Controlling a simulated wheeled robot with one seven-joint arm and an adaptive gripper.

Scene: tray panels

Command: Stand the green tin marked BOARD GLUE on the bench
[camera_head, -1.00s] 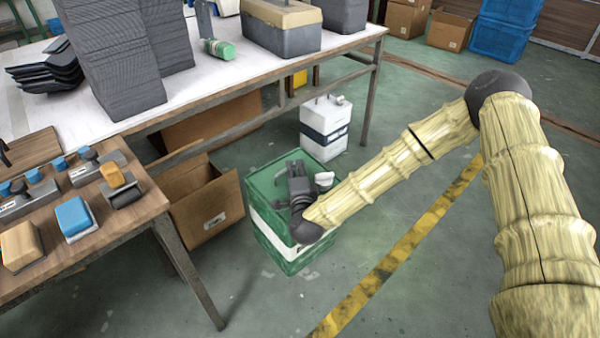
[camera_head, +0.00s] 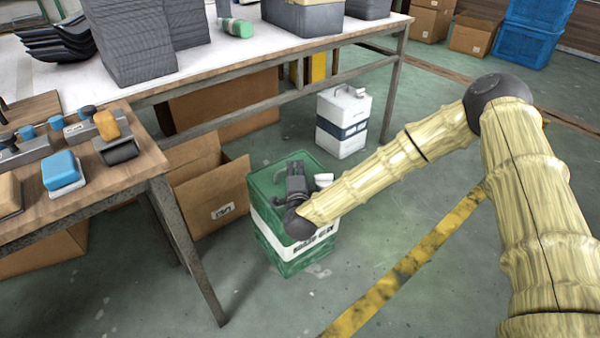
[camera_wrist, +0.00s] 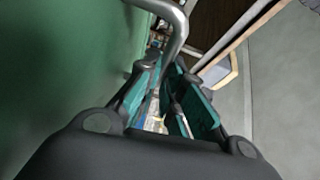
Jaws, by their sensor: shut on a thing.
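The green tin (camera_head: 268,180) has a white band with dark lettering, partly hidden by my arm. It is upright below the camera, beside the tables. My gripper (camera_head: 296,178) is at its top, shut on its handle. In the wrist view a grey metal handle (camera_wrist: 178,32) runs between the two teal finger pads (camera_wrist: 172,88), with the tin's green surface (camera_wrist: 55,70) on the left. I cannot tell whether the tin's bottom touches the floor. A white-topped bench (camera_head: 225,55) stands behind and to the left of the tin.
A wooden table (camera_head: 110,198) with several blocks is at the left. An open cardboard box (camera_head: 215,190) is close left of the tin. A white tin (camera_head: 343,125) stands on the floor behind. The bench top holds grey stacks (camera_head: 130,45) and a green bottle (camera_head: 237,28).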

